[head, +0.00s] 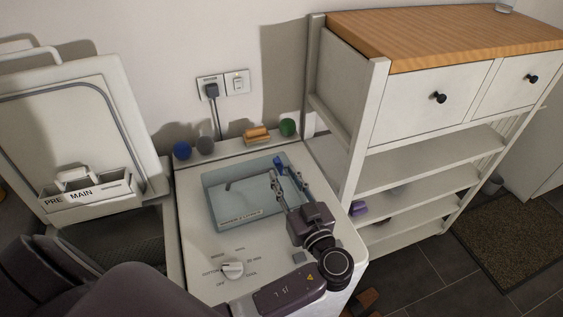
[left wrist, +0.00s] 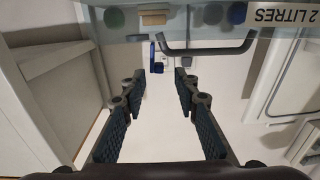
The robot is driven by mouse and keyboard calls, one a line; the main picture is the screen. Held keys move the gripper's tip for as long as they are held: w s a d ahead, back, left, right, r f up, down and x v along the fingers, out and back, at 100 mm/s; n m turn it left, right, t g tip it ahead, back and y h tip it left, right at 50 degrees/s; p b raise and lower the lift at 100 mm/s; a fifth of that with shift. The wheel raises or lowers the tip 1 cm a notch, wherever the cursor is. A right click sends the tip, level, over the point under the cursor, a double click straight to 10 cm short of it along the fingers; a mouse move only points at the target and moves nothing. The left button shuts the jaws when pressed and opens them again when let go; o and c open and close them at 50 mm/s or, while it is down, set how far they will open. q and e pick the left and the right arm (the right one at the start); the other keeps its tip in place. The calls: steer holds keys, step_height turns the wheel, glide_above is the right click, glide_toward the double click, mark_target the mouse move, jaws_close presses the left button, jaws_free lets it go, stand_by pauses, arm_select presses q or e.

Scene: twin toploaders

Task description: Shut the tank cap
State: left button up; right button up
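The translucent blue tank (head: 222,200) is set in the top of the machine and has a dark bar handle (head: 238,184). A small blue cap (head: 279,162) stands up at the tank's back right; it looks raised. It also shows in the left wrist view (left wrist: 155,58), ahead of the fingertips and between their lines. My left gripper (head: 281,174) is over the right part of the tank, just in front of the cap. Its fingers are apart with nothing between them in the left wrist view (left wrist: 158,78). Whether a fingertip touches the cap I cannot tell. My right gripper is out of view.
A blue ball (head: 182,150), grey ball (head: 205,145), wooden brush (head: 257,135) and green ball (head: 288,127) line the back ledge. A dial (head: 232,269) sits at the machine's front. A raised lid with a drawer (head: 92,200) stands left; a shelf unit (head: 420,100) stands right.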

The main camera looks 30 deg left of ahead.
mark_target(278, 164)
arm_select(q)
steer(key=shift+p+x, duration=0.75)
steer(key=shift+x, duration=1.6)
steer(key=shift+c, duration=0.3)
jaws_close()
